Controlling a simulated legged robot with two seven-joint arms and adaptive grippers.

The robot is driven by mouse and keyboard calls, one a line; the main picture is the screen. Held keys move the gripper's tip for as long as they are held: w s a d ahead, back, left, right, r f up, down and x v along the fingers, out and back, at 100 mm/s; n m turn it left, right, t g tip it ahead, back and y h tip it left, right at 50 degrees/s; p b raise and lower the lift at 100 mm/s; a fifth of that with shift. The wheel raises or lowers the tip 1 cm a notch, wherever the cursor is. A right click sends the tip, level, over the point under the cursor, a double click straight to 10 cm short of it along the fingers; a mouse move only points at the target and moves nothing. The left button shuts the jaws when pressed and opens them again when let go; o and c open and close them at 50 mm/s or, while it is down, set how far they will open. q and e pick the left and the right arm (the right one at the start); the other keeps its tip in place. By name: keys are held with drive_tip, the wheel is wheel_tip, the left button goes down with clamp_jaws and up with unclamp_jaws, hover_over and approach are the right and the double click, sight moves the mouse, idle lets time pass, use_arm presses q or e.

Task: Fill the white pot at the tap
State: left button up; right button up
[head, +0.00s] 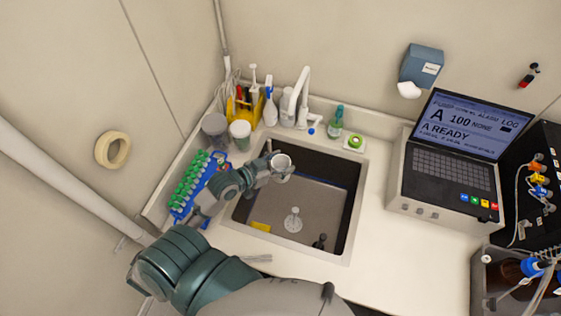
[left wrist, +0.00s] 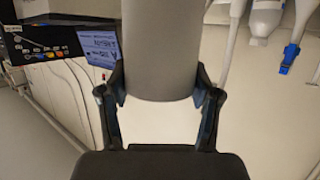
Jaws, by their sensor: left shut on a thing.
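The white pot (head: 282,161) is held over the back left part of the sink (head: 352,215), with its open top facing up. My left gripper (head: 271,163) is shut on its side. In the left wrist view the pot (left wrist: 160,55) shows as a plain grey wall between the two fingers of my left gripper (left wrist: 160,105). The white tap (head: 304,82) stands behind the sink, beyond the pot in the head view. I see no water stream, and I cannot tell the level inside the pot. My right gripper is not in view.
A green bottle (head: 336,122) stands right of the tap. A laptop-like instrument (head: 450,155) sits on the right. The sink's middle is mostly free.

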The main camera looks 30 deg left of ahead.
use_arm(q)
drive_tip(key=w+a+b, duration=0.2)
drive_tip(key=w+a, duration=0.3)
drive_tip(key=w, duration=0.9)
drive_tip(key=shift+w+a, duration=0.2)
drive_tip(key=shift+w, duration=0.2)
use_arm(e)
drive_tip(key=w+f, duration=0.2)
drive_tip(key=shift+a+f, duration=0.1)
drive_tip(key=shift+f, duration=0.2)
use_arm(q)
drive_tip(key=shift+f, duration=0.1)
